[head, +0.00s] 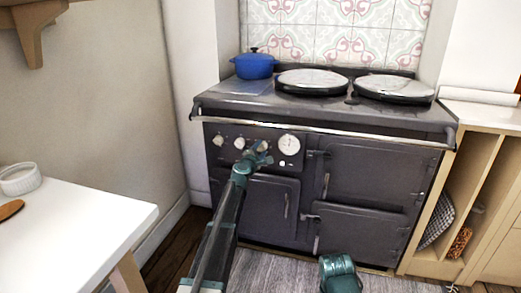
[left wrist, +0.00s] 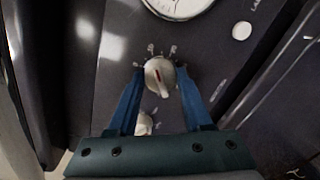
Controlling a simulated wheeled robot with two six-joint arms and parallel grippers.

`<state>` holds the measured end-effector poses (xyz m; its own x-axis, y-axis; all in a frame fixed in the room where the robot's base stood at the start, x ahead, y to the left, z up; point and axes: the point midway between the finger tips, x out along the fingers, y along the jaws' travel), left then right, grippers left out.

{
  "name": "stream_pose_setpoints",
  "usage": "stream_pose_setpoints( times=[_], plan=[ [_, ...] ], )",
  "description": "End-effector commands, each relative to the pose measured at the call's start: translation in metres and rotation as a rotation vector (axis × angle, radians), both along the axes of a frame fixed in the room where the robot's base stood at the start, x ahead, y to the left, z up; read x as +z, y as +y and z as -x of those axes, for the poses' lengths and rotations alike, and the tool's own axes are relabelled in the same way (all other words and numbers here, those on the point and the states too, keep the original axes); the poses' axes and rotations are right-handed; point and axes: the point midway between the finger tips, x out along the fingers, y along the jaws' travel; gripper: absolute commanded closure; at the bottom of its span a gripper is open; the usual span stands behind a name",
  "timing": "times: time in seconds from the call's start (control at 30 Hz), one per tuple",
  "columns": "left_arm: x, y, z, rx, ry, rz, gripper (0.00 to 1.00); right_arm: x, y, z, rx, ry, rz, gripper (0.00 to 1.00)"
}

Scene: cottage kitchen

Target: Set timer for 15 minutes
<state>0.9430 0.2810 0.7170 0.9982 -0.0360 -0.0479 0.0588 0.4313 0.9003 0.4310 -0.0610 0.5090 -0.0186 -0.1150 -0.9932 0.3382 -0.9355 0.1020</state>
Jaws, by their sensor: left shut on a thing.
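A dark range cooker (head: 375,180) stands against the tiled wall, with a row of pale knobs and a round white dial (head: 289,145) on its upper left panel. My left gripper (head: 259,154) is at the knob closest to the dial and partly hides it in the head view. In the left wrist view, the blue fingers are shut on this silver knob (left wrist: 159,77), one on each side. A red line marks the knob's face, and small markings surround it. The dial (left wrist: 180,4) is cut off at the top there. My right gripper is not in view.
Two other knobs, the outer one (head: 218,140) and the middle one (head: 240,143), sit left of my gripper. A small white button (head: 282,163) is under the dial. A blue pot (head: 254,65) stands on the cooker top. A white table (head: 75,225) is at the left.

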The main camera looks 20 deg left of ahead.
Motion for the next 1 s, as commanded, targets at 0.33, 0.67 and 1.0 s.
stream_pose_setpoints(
  times=[0.33, 0.67, 1.0],
  plan=[
    [-0.0006, -0.0015, 0.0009, -0.002, 0.000, -0.244, 1.00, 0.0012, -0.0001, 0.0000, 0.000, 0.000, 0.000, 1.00],
    [-0.0008, -0.0018, 0.0009, -0.003, 0.001, -0.356, 1.00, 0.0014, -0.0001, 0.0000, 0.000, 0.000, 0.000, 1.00],
    [-0.0009, -0.0021, 0.0010, -0.003, 0.001, -0.376, 1.00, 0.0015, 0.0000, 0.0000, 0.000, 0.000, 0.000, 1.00]
  ],
)
